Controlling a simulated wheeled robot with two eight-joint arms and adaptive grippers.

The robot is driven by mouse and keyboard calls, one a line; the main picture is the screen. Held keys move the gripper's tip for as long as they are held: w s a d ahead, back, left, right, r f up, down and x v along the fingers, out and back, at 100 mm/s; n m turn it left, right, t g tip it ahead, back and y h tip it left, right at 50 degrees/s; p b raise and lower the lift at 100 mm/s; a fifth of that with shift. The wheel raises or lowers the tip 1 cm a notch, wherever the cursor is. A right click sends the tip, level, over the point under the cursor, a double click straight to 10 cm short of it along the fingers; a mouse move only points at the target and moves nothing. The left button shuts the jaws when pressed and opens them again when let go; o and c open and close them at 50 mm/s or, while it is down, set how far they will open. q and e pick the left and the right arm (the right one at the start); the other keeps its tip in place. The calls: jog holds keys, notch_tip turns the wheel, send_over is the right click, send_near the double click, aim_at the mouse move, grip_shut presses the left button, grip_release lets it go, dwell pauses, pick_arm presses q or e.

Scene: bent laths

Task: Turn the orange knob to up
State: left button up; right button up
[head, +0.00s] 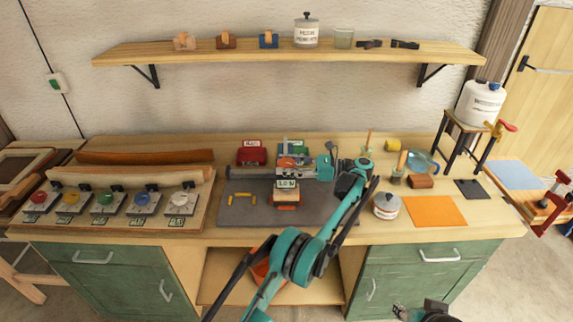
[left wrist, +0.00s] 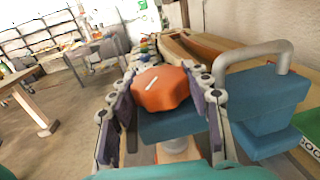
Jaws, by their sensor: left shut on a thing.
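The orange knob (left wrist: 160,90) is a rounded, lobed cap with a short white mark on top, slanting in the left wrist view. It sits against a blue block with a grey bent pipe (left wrist: 255,52). My left gripper (left wrist: 162,100) is shut on the knob, with a jointed finger on each side. In the head view the knob (head: 286,162) shows small on a device above a small display (head: 287,184), and my left gripper reaches it from the right, partly covering the device. Part of my right gripper (head: 428,312) shows at the bottom edge; its fingers are unclear.
A panel with several coloured knobs (head: 110,222) stands at the left of the bench. A red box (head: 251,153) is behind the device. A lidded pot (head: 386,205) and an orange mat (head: 435,211) lie to the right. A shelf (head: 270,54) hangs above.

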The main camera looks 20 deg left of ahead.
aim_at(286, 162)
pick_arm(q)
jog(key=o, duration=1.2)
notch_tip(286, 162, up, 10)
jog(key=shift+r, duration=0.1)
jog(key=shift+w, duration=0.1)
